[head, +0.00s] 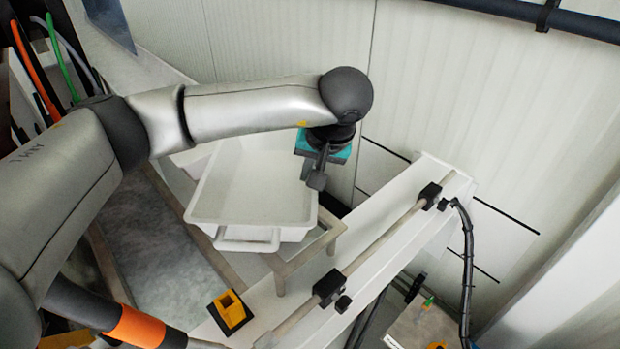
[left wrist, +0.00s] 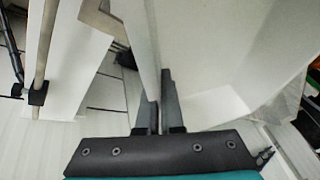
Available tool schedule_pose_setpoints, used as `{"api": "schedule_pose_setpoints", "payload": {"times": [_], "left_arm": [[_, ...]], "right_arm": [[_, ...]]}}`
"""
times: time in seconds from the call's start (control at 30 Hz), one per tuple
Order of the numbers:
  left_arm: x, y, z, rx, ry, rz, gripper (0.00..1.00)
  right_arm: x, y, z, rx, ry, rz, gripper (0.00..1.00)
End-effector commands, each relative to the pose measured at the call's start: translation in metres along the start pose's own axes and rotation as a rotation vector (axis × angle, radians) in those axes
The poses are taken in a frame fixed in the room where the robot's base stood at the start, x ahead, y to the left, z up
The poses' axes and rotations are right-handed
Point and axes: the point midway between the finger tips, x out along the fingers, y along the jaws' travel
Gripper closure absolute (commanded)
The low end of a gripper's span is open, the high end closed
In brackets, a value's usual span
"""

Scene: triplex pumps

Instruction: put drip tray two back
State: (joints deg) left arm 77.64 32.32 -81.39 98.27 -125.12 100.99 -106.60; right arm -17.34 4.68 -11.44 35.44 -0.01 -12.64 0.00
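A white rectangular tray (head: 225,228), which I take to be drip tray two, is in the middle of the head view, open side up, partly behind my left arm. My left gripper (head: 317,175) is at its right-hand wall. In the left wrist view the two dark fingers (left wrist: 162,110) are close together on either side of the thin white tray wall (left wrist: 142,45). The inside of the tray shows to the right of the fingers there. The head view does not show clearly whether the tray rests on anything. My right gripper is not in view.
A metal frame bracket (head: 320,249) stands just right of the tray's front corner. A white beam with a rod (head: 385,243) and black clamps runs alongside. A yellow-and-black block (head: 231,311) sits in front. A pale panelled wall (head: 480,90) is behind.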

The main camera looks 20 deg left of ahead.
Motion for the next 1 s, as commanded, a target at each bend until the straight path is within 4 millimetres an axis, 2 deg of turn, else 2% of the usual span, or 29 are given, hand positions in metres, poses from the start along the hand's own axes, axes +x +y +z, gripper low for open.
{"api": "schedule_pose_setpoints", "payload": {"times": [0.13, 0.53, 0.6, 0.8, 1.0], "left_arm": [[0.018, 0.005, 0.008, 0.0, -0.001, -0.001, 1.0], [0.024, 0.006, 0.009, 0.0, 0.002, 0.0, 1.0], [0.023, 0.006, 0.01, 0.0, 0.0, 0.0, 0.89], [0.023, 0.006, 0.009, -0.001, 0.001, 0.0, 0.67], [0.023, 0.006, 0.009, -0.001, 0.001, 0.0, 0.67]], "right_arm": [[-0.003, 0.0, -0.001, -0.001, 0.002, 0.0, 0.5], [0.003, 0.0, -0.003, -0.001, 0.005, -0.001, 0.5], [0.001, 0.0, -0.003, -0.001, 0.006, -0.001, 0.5], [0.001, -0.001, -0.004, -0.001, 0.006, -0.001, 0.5], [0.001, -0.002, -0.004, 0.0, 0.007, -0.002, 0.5]]}}
